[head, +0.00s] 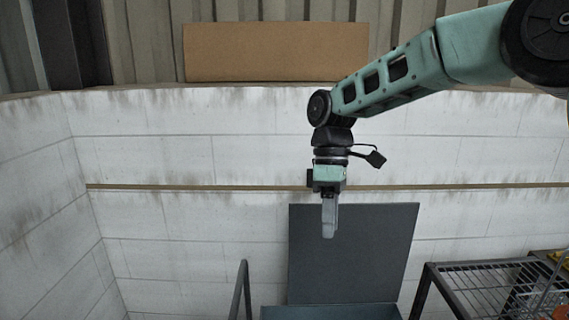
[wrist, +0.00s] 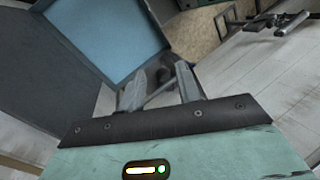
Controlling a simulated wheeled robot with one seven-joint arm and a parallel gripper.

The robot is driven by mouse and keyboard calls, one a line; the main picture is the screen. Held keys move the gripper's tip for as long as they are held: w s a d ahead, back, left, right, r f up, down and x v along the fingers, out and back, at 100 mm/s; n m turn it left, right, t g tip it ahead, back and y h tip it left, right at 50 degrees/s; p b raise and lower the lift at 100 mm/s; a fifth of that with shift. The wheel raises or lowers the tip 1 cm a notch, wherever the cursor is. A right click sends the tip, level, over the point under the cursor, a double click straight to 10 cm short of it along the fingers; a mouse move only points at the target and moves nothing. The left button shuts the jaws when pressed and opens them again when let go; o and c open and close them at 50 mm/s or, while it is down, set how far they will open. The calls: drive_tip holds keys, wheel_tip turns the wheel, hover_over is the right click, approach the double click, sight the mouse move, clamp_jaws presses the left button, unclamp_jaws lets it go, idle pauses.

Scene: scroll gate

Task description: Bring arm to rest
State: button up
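My gripper (head: 329,232) hangs pointing down from my teal arm, which reaches in from the upper right in the head view. It is in front of a dark grey upright panel and above a blue box. In the wrist view my gripper (wrist: 160,72) has its two grey fingers spread apart. No object is visibly held between them; a thin grey bar and a dark shape show in the gap, and both seem to lie beyond the fingers.
The dark panel (head: 352,255) looks like the raised lid of the blue box (head: 330,313), whose inside shows in the wrist view (wrist: 108,35). A dark rail (head: 240,290) stands left. A wire-topped rack (head: 480,285) stands right. A white block wall (head: 200,150) runs behind.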

drive_tip(key=s+d+f+m+t+b, duration=0.1)
drive_tip(key=s+d+f+m+b, duration=0.1)
drive_tip(key=s+f, duration=0.3)
drive_tip(key=s+d+f+m+t+b, duration=0.1)
drive_tip(key=s+f+b, duration=0.4)
drive_tip(key=s, duration=0.7)
drive_tip(key=s+d+f+m+t+b, duration=0.2)
drive_tip(key=s+f, duration=0.4)
drive_tip(key=s, duration=0.3)
drive_tip(key=shift+s+d+f+m+b, duration=0.3)
drive_tip(key=shift+s+m+b, duration=0.05)
drive_tip(key=shift+m+b, duration=0.35)
drive_tip(key=shift+d, duration=0.1)
